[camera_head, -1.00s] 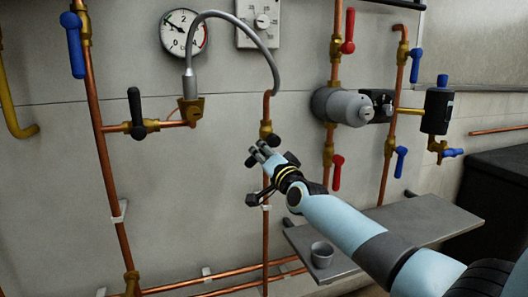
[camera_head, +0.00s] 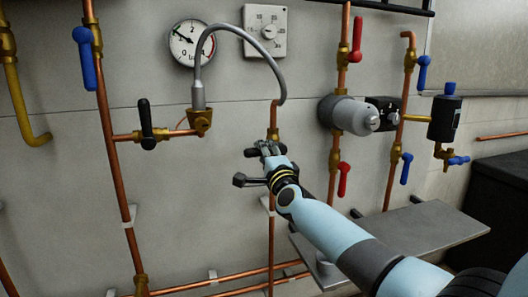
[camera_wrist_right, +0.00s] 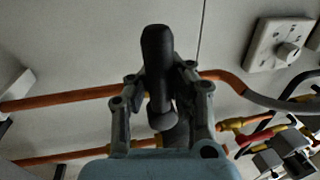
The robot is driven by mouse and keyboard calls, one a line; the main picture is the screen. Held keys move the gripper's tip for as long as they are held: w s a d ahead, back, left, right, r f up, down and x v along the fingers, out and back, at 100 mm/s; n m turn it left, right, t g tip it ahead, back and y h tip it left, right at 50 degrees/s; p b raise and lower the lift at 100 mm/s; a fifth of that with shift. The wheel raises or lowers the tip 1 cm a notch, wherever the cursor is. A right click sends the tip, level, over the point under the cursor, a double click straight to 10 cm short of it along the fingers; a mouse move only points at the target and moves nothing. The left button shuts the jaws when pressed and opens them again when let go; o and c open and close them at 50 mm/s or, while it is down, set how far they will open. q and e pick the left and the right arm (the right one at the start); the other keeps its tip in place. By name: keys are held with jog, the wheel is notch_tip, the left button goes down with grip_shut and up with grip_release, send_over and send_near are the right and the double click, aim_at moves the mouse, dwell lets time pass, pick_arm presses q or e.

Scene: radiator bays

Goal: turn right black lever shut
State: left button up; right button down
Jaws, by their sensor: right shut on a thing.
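The right black lever (camera_wrist_right: 157,55) sits on the valve of the middle vertical copper pipe. In the right wrist view it lies roughly crosswise to that pipe, between my right gripper's fingers (camera_wrist_right: 160,85). In the head view, only a black end of the lever (camera_head: 251,152) shows clearly, left of the fingertips; the rest is mostly hidden. My right gripper (camera_head: 268,150) is shut on the lever, just below the brass fitting (camera_head: 273,133). The left black lever (camera_head: 146,120) stands upright on its short horizontal pipe. My left gripper is not in view.
A grey hose (camera_head: 270,62) arches above my right gripper. Red levers (camera_head: 344,180) and a grey cylindrical fitting (camera_head: 352,115) are to the right.

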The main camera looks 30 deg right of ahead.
jog(key=shift+s+a+f, duration=0.1)
jog(key=shift+f, duration=0.3)
jog(key=c, duration=1.4)
grip_release()
jog(key=shift+s+r, duration=0.1)
jog(key=shift+r, duration=0.05)
jog(key=shift+o, duration=1.4)
jog(key=shift+r, duration=0.15)
jog(key=v, duration=1.1)
jog(key=shift+s, duration=0.4)
jog(key=shift+a, duration=0.1)
